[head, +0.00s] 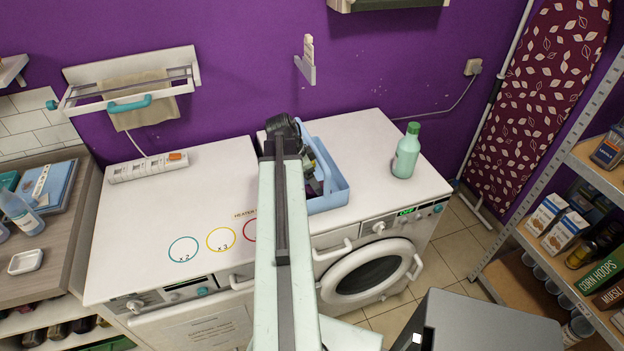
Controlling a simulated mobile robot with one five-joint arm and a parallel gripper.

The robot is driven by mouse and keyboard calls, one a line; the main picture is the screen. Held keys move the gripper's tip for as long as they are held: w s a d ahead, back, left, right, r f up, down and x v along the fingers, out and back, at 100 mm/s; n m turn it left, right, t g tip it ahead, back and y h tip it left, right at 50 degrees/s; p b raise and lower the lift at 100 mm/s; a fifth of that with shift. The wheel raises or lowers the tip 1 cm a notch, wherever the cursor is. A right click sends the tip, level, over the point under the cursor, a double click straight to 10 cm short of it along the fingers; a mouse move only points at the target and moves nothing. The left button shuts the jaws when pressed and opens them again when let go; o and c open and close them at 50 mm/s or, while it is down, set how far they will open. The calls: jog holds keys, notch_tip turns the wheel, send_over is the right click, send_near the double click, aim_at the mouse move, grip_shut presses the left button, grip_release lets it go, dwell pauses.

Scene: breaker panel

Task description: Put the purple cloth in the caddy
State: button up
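The blue caddy (338,199) stands on the white washing machine's top, just right of my arm, which hides its left part. Small dark and coloured contents show inside it, too small to name. I cannot make out a purple cloth anywhere; a dull purplish patch inside the caddy is too small to tell. My arm reaches up the middle of the head view and ends in a dark wrist at the caddy's back left. My gripper's fingers are hidden behind the arm, so I cannot see whether they hold anything.
A green bottle (406,152) stands right of the caddy. A wall rack (130,85) holds a beige cloth (140,112). Shelves (590,170) stand at the right.

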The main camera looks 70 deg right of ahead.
jog(key=shift+r+p, duration=0.55)
jog(key=shift+r, duration=0.05)
jog(key=p+v, duration=1.1)
jog(key=v, duration=0.1)
